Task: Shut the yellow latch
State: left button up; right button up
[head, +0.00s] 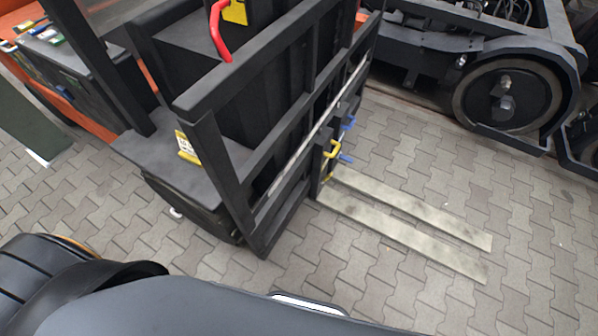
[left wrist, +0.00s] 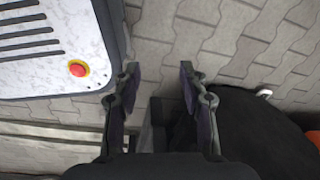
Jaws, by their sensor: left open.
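The yellow latch (head: 331,149) is a small yellow handle on the black fork carriage of a forklift, near the base of the pale forks, in the middle of the head view. It is too small to tell whether it is open or shut. Blue handles (head: 348,123) sit just beside it. My left gripper (left wrist: 160,75) shows in the left wrist view, open and empty, with paving behind its fingertips. The latch does not clearly show in that view, and neither gripper shows in the head view. My right gripper is out of sight.
The forklift's black frame (head: 222,178) stands left of the latch. Two pale forks (head: 420,238) stretch low over the paving to the right. A bogie with a large wheel (head: 507,95) stands at the upper right. Paving (head: 400,145) between forks and bogie is clear.

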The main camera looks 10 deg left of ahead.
aim_at(326, 178)
jog(key=i+l+z, duration=0.2)
jog(key=l, duration=0.3)
jog(key=i+l+z, duration=0.15)
jog(key=i+l, duration=0.25)
